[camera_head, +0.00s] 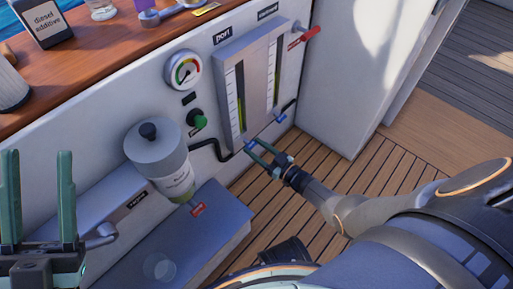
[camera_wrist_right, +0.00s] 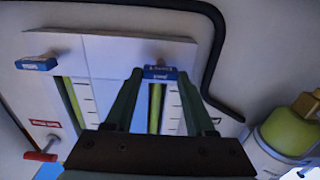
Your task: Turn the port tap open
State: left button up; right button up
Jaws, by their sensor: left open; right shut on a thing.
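The port sight gauge (camera_head: 232,95) is a grey panel with a green column under the label "port" (camera_head: 222,36). Its small blue tap handle (camera_head: 250,145) is at the panel's lower end. In the right wrist view this blue handle (camera_wrist_right: 160,72) lies crosswise to the gauge column, between my right fingertips. My right gripper (camera_head: 256,150) is shut on it; the fingers partly cover the handle's ends. My left gripper (camera_head: 38,155) is open and empty at the left edge, away from the gauges.
A black hose (camera_head: 210,150) and a filter bowl (camera_head: 160,155) are left of the port tap. A grey box (camera_head: 215,220) stands below. Deck floor to the right is clear.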

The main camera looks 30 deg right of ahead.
grip_shut()
jog(key=shift+n, duration=0.3)
jog(key=n, duration=0.3)
jog(key=shift+s+n, duration=0.1)
jog(key=shift+n, duration=0.2)
jog(key=n, duration=0.4)
jog(key=shift+a+f+n, duration=0.1)
jog(key=shift+a+n, duration=0.05)
jog(key=shift+n, duration=0.15)
jog(key=n, duration=0.9)
jog(key=shift+f, duration=0.15)
jog(key=o, duration=1.2)
grip_release()
